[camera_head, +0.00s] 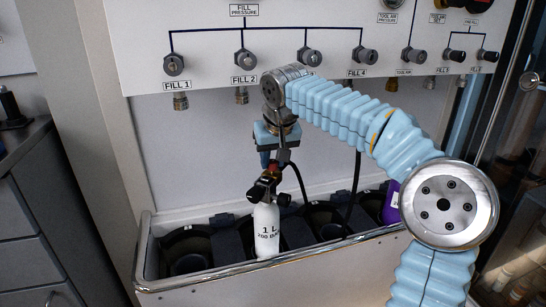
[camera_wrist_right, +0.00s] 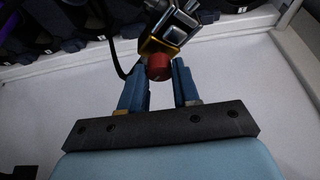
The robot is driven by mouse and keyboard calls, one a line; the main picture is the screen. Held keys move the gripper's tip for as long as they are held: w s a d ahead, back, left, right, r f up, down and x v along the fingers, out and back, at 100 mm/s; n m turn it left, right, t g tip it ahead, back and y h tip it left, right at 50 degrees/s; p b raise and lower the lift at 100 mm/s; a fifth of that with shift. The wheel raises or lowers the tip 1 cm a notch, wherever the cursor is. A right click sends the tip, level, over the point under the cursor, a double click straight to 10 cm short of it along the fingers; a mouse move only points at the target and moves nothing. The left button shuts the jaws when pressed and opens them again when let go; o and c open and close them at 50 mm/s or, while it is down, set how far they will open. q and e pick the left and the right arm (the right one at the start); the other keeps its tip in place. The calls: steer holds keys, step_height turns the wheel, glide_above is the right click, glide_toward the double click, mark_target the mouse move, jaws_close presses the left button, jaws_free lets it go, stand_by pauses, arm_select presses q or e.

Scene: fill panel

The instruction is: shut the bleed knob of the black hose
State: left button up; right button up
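The bleed knob is a red cap on the metal hose fitting, in the middle of the right wrist view (camera_wrist_right: 158,67). In the head view a small red part (camera_head: 274,167) shows just above a white bottle (camera_head: 266,230) marked 1 L. The black hose (camera_head: 298,182) curves away right of the fitting; it also shows in the wrist view (camera_wrist_right: 116,50). My right gripper (camera_head: 275,158) points down at the fitting. In the wrist view its blue fingers (camera_wrist_right: 160,80) stand apart on both sides of the red knob, with gaps showing. My left gripper is in neither view.
The white fill panel (camera_head: 210,25) carries several dark knobs above. The bottle stands in a metal-rimmed trough (camera_head: 190,280) with black holders. Another black hose (camera_head: 354,185) hangs to the right, near a purple item (camera_head: 391,203). A grey drawer cabinet (camera_head: 40,215) is at left.

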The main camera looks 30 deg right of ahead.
steer(key=o, duration=0.4)
steer(key=p+v, duration=0.3)
steer(key=v, duration=1)
steer(key=shift+s+r, duration=0.1)
steer(key=shift+r, duration=0.3)
